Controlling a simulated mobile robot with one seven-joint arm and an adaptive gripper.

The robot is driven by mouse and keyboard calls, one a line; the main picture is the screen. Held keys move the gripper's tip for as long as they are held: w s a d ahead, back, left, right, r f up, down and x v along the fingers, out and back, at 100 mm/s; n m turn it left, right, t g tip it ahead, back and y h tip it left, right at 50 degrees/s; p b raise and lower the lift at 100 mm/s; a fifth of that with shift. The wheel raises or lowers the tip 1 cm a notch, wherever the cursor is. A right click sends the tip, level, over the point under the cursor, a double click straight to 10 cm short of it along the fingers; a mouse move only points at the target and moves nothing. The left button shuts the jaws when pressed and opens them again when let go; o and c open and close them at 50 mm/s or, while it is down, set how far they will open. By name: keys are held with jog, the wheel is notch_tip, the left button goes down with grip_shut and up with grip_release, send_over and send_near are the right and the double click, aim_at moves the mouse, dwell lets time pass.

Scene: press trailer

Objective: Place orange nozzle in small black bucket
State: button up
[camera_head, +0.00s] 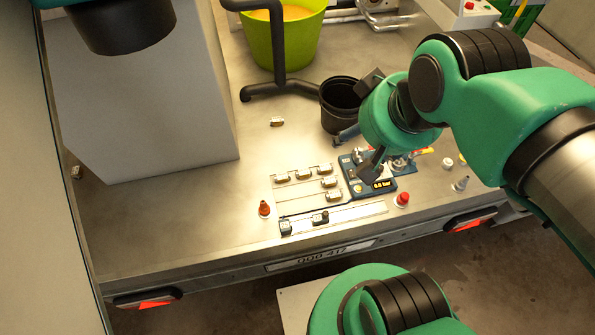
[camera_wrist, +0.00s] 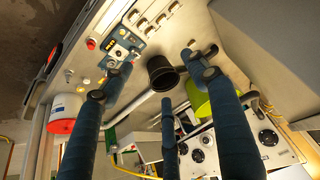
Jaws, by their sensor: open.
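An orange-red cone-shaped nozzle (camera_head: 264,208) stands upright on the metal deck near its front edge, left of the small parts. I cannot make it out in the wrist view. The small black bucket (camera_head: 338,108) stands upright on the deck, in front of the yellow-green bucket; its inside is dark. It also shows in the wrist view (camera_wrist: 160,75), seen between my fingers. My gripper (camera_head: 358,122) is open, with its dark fingers spread and nothing seen between them. It is above the deck, just to the right of and in front of the black bucket, far from the orange nozzle.
A blue device with a pressure display (camera_head: 381,184) sits below my gripper. A red piece (camera_head: 402,200) and a grey nozzle (camera_head: 461,184) stand nearby. A yellow-green bucket (camera_head: 264,40) and black pipe (camera_head: 280,60) are behind. Open deck lies left of the small metal blocks (camera_head: 310,172).

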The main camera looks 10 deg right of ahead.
jog(key=n+g, duration=0.2)
jog(key=g, duration=0.4)
send_over(263, 202)
notch_tip(263, 202, down, 40)
jog(key=shift+d+b, duration=0.1)
jog(key=shift+b, duration=0.35)
jog(key=shift+f+b, duration=0.95)
jog(key=shift+f, duration=3.35)
